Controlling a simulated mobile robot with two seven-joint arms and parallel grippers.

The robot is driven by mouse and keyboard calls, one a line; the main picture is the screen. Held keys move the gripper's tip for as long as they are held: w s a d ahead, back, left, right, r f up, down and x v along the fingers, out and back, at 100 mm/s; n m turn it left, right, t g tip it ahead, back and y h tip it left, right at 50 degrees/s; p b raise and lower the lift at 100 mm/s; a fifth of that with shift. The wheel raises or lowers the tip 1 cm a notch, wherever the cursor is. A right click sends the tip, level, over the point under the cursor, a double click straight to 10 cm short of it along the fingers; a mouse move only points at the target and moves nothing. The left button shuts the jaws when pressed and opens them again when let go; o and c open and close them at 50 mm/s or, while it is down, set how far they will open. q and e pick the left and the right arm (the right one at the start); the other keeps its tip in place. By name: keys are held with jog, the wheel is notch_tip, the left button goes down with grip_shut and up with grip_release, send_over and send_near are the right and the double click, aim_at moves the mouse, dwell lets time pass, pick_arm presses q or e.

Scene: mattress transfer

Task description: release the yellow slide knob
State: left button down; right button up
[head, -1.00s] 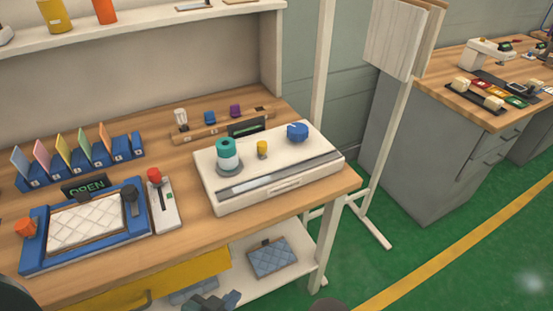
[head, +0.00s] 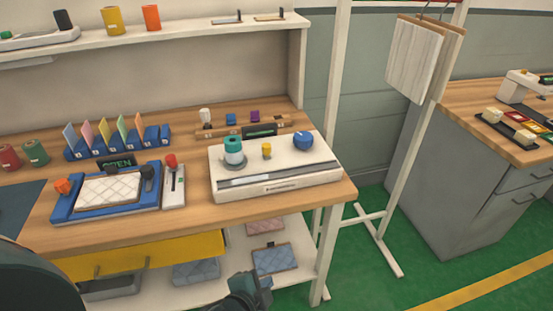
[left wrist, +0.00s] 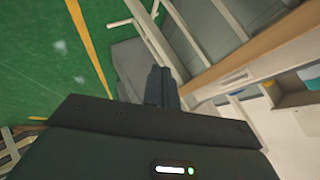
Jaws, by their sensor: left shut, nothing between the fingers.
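The yellow slide knob (head: 266,151) stands upright on top of the white slotted box (head: 290,178), between a teal spool (head: 233,147) and a blue knob (head: 303,141). No gripper touches it. My left gripper (head: 262,284) is low in the head view, in front of the bench and well below the box, far from the knob. Its fingers (left wrist: 161,84) are together and empty in the left wrist view. My right gripper is out of view.
A blue-framed tray (head: 65,207) lies left of the box. Green floor is free to the right.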

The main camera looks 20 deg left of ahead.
pick_arm(q)
jog(key=w+a+r+m+t+y+p, duration=0.1)
jog(key=w+a+r+m+y, duration=0.1)
jog(key=w+r+m, duration=0.6)
jog(key=w+a+r+m+t+y, duration=0.2)
jog(key=w+r+m+y, duration=0.3)
jog(key=w+r+m, duration=0.3)
jog(key=m, duration=0.3)
jog(key=shift+a+r+p, duration=0.25)
jog(key=shift+r+p, duration=0.15)
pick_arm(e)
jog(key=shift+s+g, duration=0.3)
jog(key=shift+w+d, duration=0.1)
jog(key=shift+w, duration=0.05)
